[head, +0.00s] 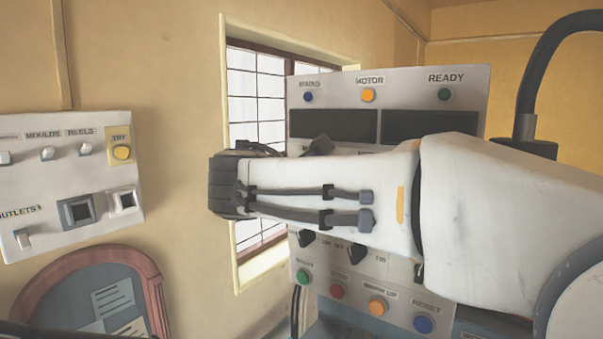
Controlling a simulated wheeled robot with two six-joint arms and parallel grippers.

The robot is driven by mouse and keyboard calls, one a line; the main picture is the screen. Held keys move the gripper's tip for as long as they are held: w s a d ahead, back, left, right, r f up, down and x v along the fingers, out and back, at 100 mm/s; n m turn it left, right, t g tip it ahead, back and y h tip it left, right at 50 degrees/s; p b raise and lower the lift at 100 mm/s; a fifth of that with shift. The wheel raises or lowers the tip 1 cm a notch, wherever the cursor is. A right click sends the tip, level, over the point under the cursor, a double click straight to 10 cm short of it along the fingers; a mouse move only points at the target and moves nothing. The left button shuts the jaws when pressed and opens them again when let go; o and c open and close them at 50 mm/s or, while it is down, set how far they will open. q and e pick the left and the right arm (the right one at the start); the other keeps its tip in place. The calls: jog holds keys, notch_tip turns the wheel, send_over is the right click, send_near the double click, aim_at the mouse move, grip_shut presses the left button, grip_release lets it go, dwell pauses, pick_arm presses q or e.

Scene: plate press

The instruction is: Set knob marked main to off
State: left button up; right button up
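The grey-white control panel (465,100) stands by the window, and my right arm crosses in front of its middle. Two dark knobs show below the arm, a left one (306,238) and a right one (357,254). Small lettering, partly "OFF", is near them. I cannot read a "main" label on either knob; the arm covers much of the panel's middle. A dark piece (318,146) pokes out above the arm; I cannot tell what it is. My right arm ends in a dark ribbed part at the left. Its fingers cannot be made out. My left gripper is not in view.
The panel's top has three lamps, the middle one a yellow lamp (368,95) under MOTOR, above dark displays (333,125). Coloured buttons, including a blue button (422,324), line the bottom. A second switch panel (70,235) and an arched board (150,275) are at the left.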

jog(key=shift+f, duration=0.1)
dwell(0.4)
jog(key=o, duration=1.4)
jog(key=shift+c, duration=0.2)
jog(key=b+v, duration=0.4)
jog(key=v, duration=0.6)
jog(key=shift+s+b, duration=0.25)
jog(key=shift+b, duration=0.05)
jog(key=shift+a, duration=0.1)
